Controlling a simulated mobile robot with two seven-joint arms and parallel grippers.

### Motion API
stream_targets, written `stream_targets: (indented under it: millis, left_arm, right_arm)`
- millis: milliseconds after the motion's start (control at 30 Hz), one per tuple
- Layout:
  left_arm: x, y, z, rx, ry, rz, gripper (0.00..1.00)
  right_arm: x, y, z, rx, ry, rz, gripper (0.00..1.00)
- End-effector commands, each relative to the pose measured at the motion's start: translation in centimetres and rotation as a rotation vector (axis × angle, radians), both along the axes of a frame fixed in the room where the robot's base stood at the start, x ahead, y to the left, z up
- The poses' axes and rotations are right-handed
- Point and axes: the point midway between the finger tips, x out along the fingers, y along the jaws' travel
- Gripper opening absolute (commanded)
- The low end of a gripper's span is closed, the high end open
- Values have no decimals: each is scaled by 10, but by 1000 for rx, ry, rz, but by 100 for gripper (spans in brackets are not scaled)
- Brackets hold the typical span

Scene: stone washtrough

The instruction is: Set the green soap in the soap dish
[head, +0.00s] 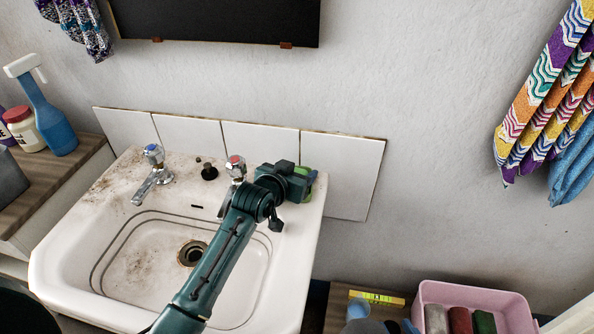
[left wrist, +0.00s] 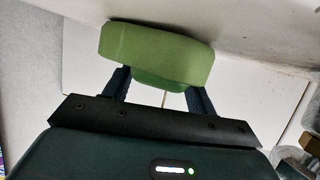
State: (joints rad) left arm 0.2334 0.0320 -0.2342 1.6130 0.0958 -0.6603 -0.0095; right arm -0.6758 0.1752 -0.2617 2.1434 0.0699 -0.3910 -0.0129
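My left gripper (head: 298,182) is at the back right corner of the sink ledge, at a green object (head: 309,174) partly hidden behind it. In the left wrist view, a light green block with rounded corners (left wrist: 155,52) lies across and beyond the fingertips. A smaller, darker green part (left wrist: 160,84) shows below it, between the two parted fingers of the left gripper (left wrist: 158,92). I cannot tell which green part is soap and which is dish, or whether the fingers press on it. My right gripper is not in view.
The stained white sink (head: 90,263) has a blue-topped tap (head: 153,168) and a red-topped tap (head: 236,168) close to my left arm. White tiles (head: 343,175) stand behind the ledge. A blue spray bottle (head: 50,120) stands left; a pink bin (head: 475,292) is low right.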

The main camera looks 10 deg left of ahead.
Motion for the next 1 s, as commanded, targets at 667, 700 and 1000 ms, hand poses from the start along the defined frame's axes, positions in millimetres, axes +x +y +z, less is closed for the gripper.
stream_targets:
  millis: [667, 700, 1000]
  left_arm:
    - [-41, 11, 19, -1, -3, 0, 65]
    - [-48, 13, 22, -1, -3, 0, 65]
    - [-95, 25, 43, -1, -4, 0, 65]
  right_arm:
    - [0, -1, 5, -10, 0, 1, 36]
    - [0, -1, 5, -12, 1, 2, 36]
    - [-2, -2, 5, -28, 4, 13, 36]
